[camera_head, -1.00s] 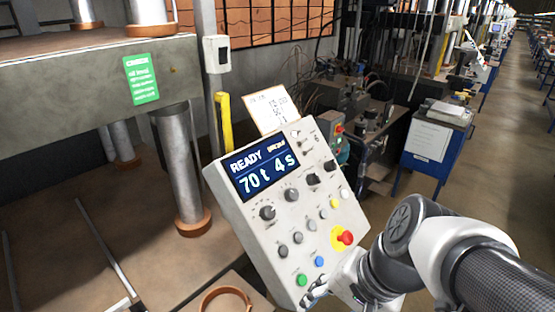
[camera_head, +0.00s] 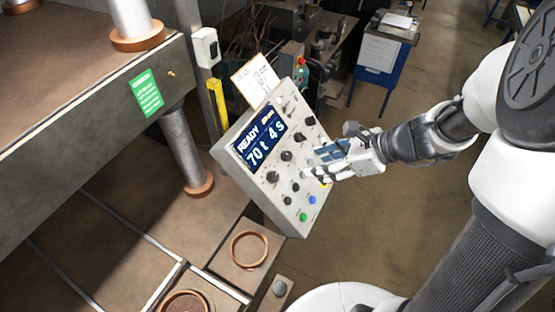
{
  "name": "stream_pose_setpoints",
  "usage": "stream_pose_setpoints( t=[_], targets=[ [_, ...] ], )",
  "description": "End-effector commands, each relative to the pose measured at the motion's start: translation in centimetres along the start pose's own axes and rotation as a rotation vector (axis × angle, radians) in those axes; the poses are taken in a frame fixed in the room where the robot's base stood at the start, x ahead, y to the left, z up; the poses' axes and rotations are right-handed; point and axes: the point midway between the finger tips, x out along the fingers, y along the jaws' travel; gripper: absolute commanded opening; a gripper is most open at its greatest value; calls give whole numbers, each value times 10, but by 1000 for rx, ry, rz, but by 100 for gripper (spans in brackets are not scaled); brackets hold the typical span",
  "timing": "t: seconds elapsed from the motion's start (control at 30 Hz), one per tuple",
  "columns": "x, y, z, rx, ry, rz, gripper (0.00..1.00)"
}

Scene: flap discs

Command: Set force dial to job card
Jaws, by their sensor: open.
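A grey control panel (camera_head: 262,178) stands tilted in the middle of the view. Its display (camera_head: 259,144) reads READY, 70 t and 4 s. Several black knobs sit below and beside the display, among them one at the lower left (camera_head: 272,178) and one at the upper right (camera_head: 310,121). The job card (camera_head: 253,79) sticks up behind the panel's top edge; its writing is too small to read. My gripper (camera_head: 312,174) is open in front of the panel's right half.
A large press with a green sign (camera_head: 145,94) and a steel column (camera_head: 184,150) stands on the left. Copper-coloured rings, one of them empty (camera_head: 249,250), lie below the panel. A blue cabinet (camera_head: 377,58) stands behind. The floor to the right is mostly open.

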Motion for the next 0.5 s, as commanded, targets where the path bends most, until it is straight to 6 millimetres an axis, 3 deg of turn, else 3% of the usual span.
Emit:
stream_pose_setpoints(
  t=[0.5],
  targets=[
    [112, 3, -2, -4, 4, 8, 47]
  ],
)
